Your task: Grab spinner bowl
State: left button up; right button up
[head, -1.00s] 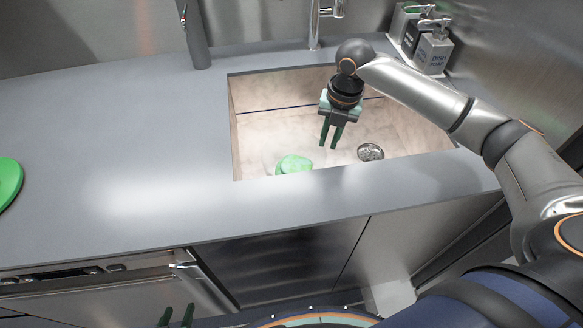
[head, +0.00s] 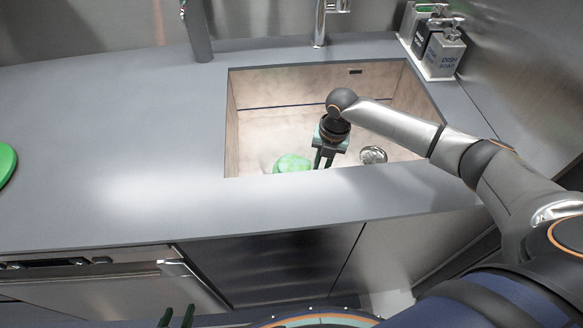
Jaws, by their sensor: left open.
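A rounded green object (head: 292,163) sits low in the sink, near its front edge, with a faint pale, see-through shape around it. This looks like the spinner bowl, but its outline is hard to tell and the front rim hides its lower part. My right gripper (head: 323,163) points down into the sink just right of the green object. Its fingers are apart with nothing seen between them; I cannot tell whether they touch the bowl. My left gripper (head: 177,317) shows only as two separated fingertips at the bottom edge, in front of the cabinets, open and empty.
The sink (head: 232,130) is set in a grey counter (head: 110,140), clear to the left. A green round piece (head: 5,163) lies at the far left. A faucet (head: 320,22) stands behind. Soap dispensers (head: 442,55) stand back right. The drain (head: 373,155) is right of my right gripper.

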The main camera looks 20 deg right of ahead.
jog(key=shift+f, duration=0.35)
jog(key=shift+c, duration=0.3)
grip_shut()
jog(key=shift+w+r, duration=0.1)
dwell(0.8)
